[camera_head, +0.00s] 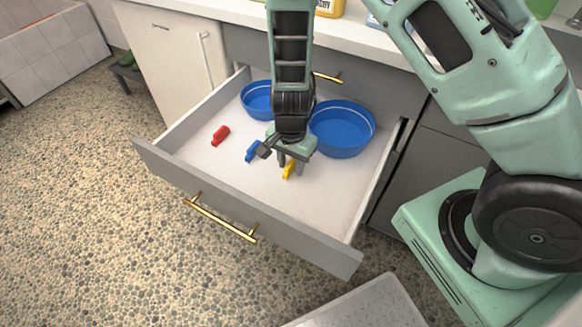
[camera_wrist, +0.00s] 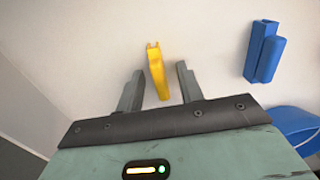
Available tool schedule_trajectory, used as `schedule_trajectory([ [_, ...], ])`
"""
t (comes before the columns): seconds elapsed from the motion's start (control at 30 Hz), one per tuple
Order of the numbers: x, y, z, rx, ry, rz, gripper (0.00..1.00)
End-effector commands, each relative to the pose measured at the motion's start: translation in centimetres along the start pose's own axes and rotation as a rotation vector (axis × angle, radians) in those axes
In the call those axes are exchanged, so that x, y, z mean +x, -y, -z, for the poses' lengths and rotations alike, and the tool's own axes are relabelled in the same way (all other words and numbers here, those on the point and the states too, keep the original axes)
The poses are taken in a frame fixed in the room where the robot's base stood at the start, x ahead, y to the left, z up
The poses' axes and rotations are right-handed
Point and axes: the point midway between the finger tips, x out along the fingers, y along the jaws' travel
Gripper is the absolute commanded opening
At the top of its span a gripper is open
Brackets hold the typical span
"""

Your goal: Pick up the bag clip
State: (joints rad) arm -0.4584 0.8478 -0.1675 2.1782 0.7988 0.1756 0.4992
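Three bag clips lie in the open drawer (camera_head: 225,190): a red clip (camera_head: 220,135) at the left, a blue clip (camera_head: 253,151) in the middle and a yellow clip (camera_head: 289,170) at the right. My gripper (camera_head: 289,163) points down into the drawer over the yellow clip. In the wrist view my gripper (camera_wrist: 158,82) is open, and the yellow clip (camera_wrist: 156,70) stands between its fingers, nearer the left one, with its far end beyond the tips. I cannot tell whether a finger touches it. The blue clip (camera_wrist: 264,52) lies to the right, outside the fingers.
Two blue bowls sit at the drawer's back, a smaller one (camera_head: 256,100) at left and a larger one (camera_head: 342,130) at right. The drawer front with a gold handle (camera_head: 220,217) and the side walls bound the space. The drawer floor's left front is clear.

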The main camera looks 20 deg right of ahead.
Motion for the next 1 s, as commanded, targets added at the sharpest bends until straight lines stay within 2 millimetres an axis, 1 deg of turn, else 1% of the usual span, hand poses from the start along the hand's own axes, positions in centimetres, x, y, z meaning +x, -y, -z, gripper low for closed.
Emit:
schedule_trajectory([
  [0.13,-0.1,0.0,0.0,-0.001,0.000,0.001,0.37],
  [0.17,-0.1,0.0,0.0,-0.001,0.000,0.001,0.34],
  [0.2,-0.1,0.0,0.0,-0.001,0.000,0.001,0.23],
  [0.27,-0.1,0.0,0.0,-0.001,0.000,0.001,0.06],
  [0.3,-0.1,0.0,0.0,-0.001,0.000,0.001,0.00],
  [0.57,-0.1,0.0,0.0,-0.001,0.000,0.001,0.00],
  [0.67,-0.5,0.1,0.0,-0.001,-0.001,0.002,0.00],
  [0.77,-1.8,0.1,0.0,-0.003,-0.001,0.003,0.00],
  [1.0,-6.7,0.1,0.0,-0.003,-0.002,0.004,0.00],
])
